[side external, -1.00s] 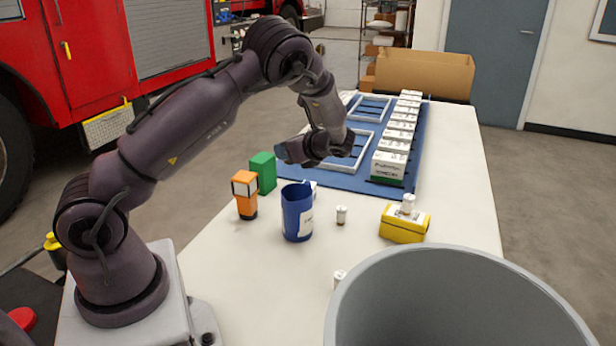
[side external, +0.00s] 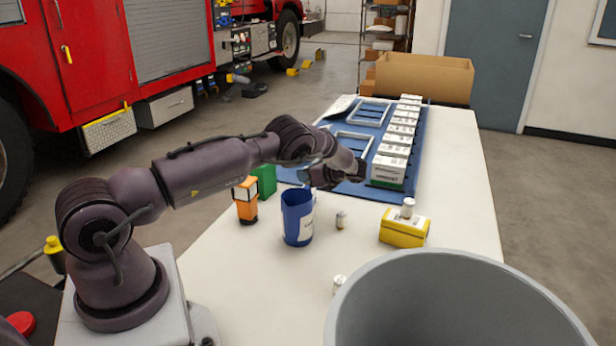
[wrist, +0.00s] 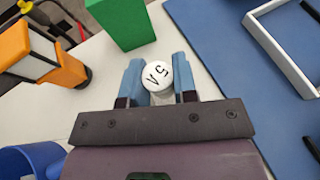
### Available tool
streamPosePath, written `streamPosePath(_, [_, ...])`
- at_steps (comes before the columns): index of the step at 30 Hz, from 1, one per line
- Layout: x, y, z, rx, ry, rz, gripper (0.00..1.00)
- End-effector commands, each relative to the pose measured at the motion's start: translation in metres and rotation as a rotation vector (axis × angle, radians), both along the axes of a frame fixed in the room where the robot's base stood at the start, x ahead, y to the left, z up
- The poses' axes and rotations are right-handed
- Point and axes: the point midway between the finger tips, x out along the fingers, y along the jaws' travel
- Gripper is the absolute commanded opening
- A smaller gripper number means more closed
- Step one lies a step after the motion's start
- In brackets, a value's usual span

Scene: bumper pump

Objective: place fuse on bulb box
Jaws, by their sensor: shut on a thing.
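The fuse (wrist: 157,75) shows in the wrist view as a white round cap marked "5 A". My gripper (wrist: 158,84) has its two blue fingers shut on it, one on each side. In the side view my gripper (side external: 318,178) is low over the table, behind the blue cup, and the held fuse cannot be made out there. A yellow box (side external: 404,233), which looks like the bulb box, stands at the right of the table. A white-capped fuse (side external: 407,207) stands on its top.
A blue cup (side external: 297,220), an orange device (side external: 246,205) and a green block (side external: 264,181) stand near my gripper. Small fuses (side external: 341,219) stand in front. A blue mat (side external: 350,187) carries white frames and a row of white boxes (side external: 389,168). A large grey bin (side external: 455,290) is in front.

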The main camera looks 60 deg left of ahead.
Motion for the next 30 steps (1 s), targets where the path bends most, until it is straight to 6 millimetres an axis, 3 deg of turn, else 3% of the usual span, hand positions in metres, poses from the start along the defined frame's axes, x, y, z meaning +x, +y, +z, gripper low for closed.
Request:
streamPosePath(3, [0.0004,0.0001,-0.0094,0.002,-0.002,-0.001,0.04])
streamPosePath(15, [0.0002,0.0,-0.0143,0.002,-0.002,-0.001,0.04])
streamPosePath(16, [0.0003,0.0,-0.0136,0.002,-0.002,-0.001,0.34])
streamPosePath(18, [0.0003,0.0001,-0.0134,0.002,-0.003,-0.001,0.5])
streamPosePath(30, [0.0026,-0.0039,-0.0074,0.002,-0.004,-0.003,0.52])
